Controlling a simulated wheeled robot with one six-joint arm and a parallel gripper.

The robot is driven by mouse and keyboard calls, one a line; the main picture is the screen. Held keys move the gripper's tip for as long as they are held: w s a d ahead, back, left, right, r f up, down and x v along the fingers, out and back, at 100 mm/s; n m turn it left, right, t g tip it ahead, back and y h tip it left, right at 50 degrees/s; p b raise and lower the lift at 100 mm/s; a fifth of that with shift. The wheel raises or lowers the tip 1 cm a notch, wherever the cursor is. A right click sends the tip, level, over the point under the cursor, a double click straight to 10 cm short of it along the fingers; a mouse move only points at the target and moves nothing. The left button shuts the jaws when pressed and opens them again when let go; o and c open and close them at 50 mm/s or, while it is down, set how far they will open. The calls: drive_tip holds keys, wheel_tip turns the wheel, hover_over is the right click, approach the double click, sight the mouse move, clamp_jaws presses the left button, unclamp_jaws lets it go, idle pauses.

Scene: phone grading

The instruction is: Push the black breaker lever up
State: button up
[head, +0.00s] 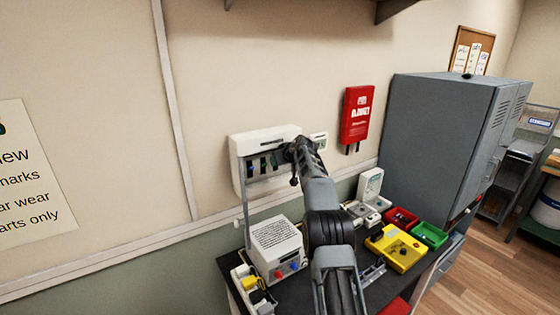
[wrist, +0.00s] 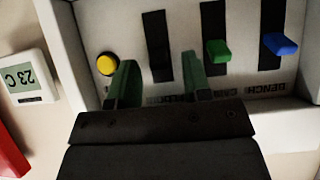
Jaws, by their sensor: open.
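The white breaker box (head: 238,165) is fixed to the wall in the head view. In the wrist view its panel (wrist: 180,20) appears upside down, with a green lever (wrist: 217,50), a blue lever (wrist: 280,44) and a yellow round button (wrist: 107,63). A black slot (wrist: 157,40) lies left of the green lever; I cannot pick out a black lever against it. My gripper (wrist: 159,62) is open, its two fingers on either side of that slot's line. In the head view my gripper (head: 296,150) covers the box's right part. Contact cannot be told.
A small thermometer display (wrist: 30,78) sits beside the box. Below are a white labelled unit (head: 277,245) with knobs, a yellow device (head: 397,248), and red (head: 402,217) and green (head: 431,235) bins on the dark bench. A red wall box (head: 357,115) hangs to the right.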

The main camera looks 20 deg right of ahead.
drive_tip(key=b+v, duration=0.3)
drive_tip(key=v, duration=1)
drive_tip(key=shift+s+r+b, duration=0.25)
drive_tip(key=shift+s+b, duration=0.05)
drive_tip(key=shift+b, duration=0.05)
